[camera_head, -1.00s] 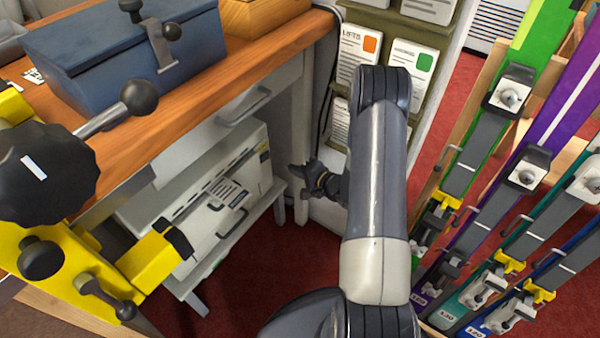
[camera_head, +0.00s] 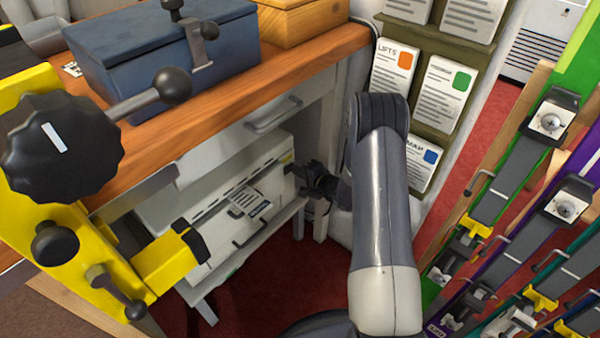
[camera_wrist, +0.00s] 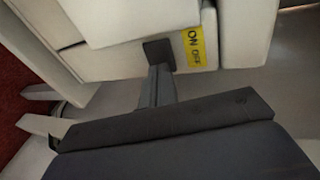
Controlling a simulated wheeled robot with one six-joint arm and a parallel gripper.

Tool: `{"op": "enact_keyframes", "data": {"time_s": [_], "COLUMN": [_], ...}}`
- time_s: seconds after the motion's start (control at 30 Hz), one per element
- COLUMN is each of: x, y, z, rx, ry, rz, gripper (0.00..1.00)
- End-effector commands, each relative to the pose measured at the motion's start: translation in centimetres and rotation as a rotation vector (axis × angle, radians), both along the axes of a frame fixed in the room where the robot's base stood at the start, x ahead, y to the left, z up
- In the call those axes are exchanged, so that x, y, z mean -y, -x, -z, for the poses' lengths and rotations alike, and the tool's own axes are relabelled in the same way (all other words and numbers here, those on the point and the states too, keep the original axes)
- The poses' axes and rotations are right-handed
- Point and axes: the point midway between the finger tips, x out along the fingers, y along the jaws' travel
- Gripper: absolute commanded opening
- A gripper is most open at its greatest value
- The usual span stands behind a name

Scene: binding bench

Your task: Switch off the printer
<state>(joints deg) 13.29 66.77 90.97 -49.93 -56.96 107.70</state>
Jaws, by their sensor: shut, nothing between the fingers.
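The printer (camera_head: 222,215) is a pale box on a low shelf under the bench, with a paper label on its front. In the wrist view its pale casing (camera_wrist: 140,18) carries a yellow ON/OFF label (camera_wrist: 197,50). A dark square (camera_wrist: 158,52), which looks like the switch, sits just left of that label. My gripper (camera_head: 308,178) is at the printer's right end. In the wrist view my shut, empty gripper (camera_wrist: 159,72) points at the dark square and overlaps its lower edge. I cannot tell whether it touches or presses it.
The wooden bench top (camera_head: 240,92) overhangs the printer and holds a blue box (camera_head: 160,45). A drawer (camera_head: 270,115) is above the printer's right part. A yellow clamp frame (camera_head: 60,240) stands at left front. A rack of coloured skis (camera_head: 500,190) stands close on the right.

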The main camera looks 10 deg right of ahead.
Motion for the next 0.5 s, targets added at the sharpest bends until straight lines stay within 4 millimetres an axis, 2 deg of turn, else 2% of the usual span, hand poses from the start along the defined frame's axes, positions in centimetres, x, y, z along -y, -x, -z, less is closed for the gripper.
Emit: {"op": "enact_keyframes", "data": {"time_s": [0.1,0.5], "x": [-0.09,-0.61], "y": [-0.45,0.01], "z": [-0.07,-0.02], "rx": [0.001,0.001], "ry": [0.0,0.0], "rz": [0.0,-0.003], "gripper": [0.0,0.0]}}
